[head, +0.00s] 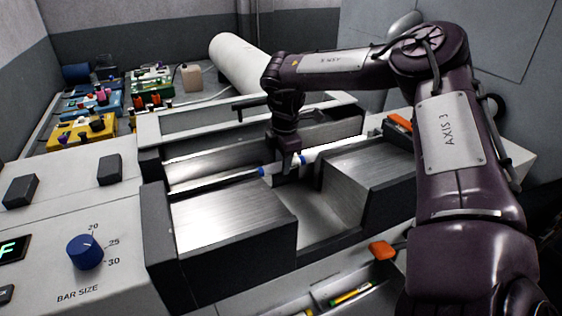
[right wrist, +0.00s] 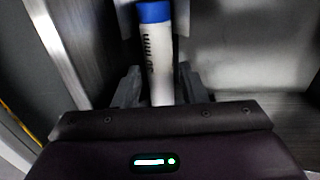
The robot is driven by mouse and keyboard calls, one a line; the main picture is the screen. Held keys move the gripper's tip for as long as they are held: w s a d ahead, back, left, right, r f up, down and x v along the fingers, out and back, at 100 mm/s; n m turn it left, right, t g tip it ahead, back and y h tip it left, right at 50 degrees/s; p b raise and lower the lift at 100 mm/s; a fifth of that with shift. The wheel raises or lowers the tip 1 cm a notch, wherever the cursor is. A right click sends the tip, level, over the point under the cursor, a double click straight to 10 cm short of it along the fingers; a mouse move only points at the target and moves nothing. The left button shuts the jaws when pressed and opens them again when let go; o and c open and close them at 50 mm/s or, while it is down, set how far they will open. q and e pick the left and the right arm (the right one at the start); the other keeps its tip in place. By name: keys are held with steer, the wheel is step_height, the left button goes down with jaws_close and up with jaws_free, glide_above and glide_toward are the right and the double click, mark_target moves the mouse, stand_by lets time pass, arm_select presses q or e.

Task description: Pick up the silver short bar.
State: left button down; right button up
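A pale bar with a blue band (head: 301,160) lies in the long trough of the machine, to the right of my right gripper. Left of the gripper a thin silvery length (head: 215,181) with a blue end (head: 262,171) lies along the same line. The gripper hides the stretch between, so I cannot tell if they are one piece. My right gripper (head: 286,168) points down into the trough. In the right wrist view a whitish bar (right wrist: 160,68) with a blue end and dark printing lies between the open fingers, with gaps beside it. My left gripper is out of view.
Dark-walled steel blocks (head: 235,212) border the trough in front. A blue knob (head: 85,251) marked bar size sits on the panel at left. An orange part (head: 382,250) is at the front.

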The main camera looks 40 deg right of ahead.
steer(key=shift+w+f, duration=0.15)
steer(key=shift+f, duration=0.25)
steer(key=shift+c, duration=0.4)
steer(key=shift+c, duration=1)
jaws_close()
